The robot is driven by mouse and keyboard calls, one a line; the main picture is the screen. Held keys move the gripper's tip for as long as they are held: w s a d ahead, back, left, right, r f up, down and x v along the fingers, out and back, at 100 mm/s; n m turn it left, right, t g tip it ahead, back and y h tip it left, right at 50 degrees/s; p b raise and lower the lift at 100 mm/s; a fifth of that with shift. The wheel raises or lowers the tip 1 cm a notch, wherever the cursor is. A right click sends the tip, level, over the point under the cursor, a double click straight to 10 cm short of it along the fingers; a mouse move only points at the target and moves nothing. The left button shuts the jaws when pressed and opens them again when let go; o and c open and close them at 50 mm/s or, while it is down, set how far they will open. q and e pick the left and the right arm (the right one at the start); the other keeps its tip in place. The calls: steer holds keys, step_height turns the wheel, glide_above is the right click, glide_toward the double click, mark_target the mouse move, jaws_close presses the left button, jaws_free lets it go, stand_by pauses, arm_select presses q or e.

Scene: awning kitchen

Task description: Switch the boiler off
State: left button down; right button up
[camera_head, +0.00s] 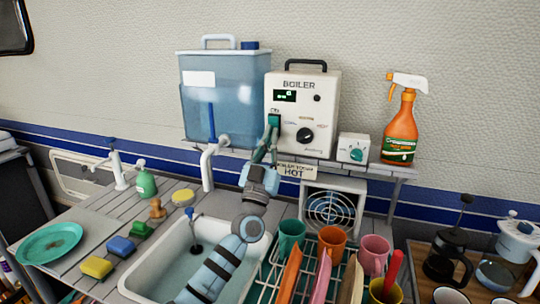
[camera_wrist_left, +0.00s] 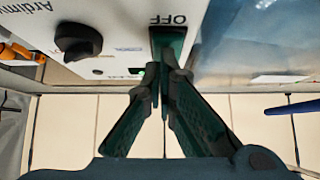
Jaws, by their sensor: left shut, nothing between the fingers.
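The white boiler (camera_head: 322,100) stands on the shelf against the wall, with a lit green display (camera_head: 285,96) and a black dial (camera_head: 304,135). Its green rocker switch (camera_head: 274,121) is at the lower left of the front. My left gripper (camera_head: 271,136) is shut and empty, its fingertips at the switch's lower part. In the left wrist view the picture is upside down; the switch (camera_wrist_left: 168,38) shows beside the label OFF, and the fingertips (camera_wrist_left: 164,68) overlap its near end. I cannot tell whether they touch it, or which way the switch is tipped. My right gripper is not in view.
A blue water tank (camera_head: 225,100) stands left of the boiler. A small white box with a teal knob (camera_head: 353,148) and an orange spray bottle (camera_head: 400,125) stand to its right. The sink (camera_head: 135,283) and a rack of cups (camera_head: 332,240) lie below the shelf.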

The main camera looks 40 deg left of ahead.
arm_select(q)
steer(key=shift+f+p, duration=0.25)
steer(key=shift+p, duration=0.35)
steer(key=shift+r, duration=0.1)
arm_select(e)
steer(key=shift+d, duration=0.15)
arm_select(q)
steer(key=s+d+f, duration=0.2)
steer(key=s, duration=0.5)
steer(key=s+d+f, duration=0.1)
steer(key=s+d, duration=0.2)
steer(key=s, duration=0.4)
steer(key=shift+s+f, duration=0.35)
steer(key=shift+f, duration=0.05)
steer(key=shift+d, duration=0.1)
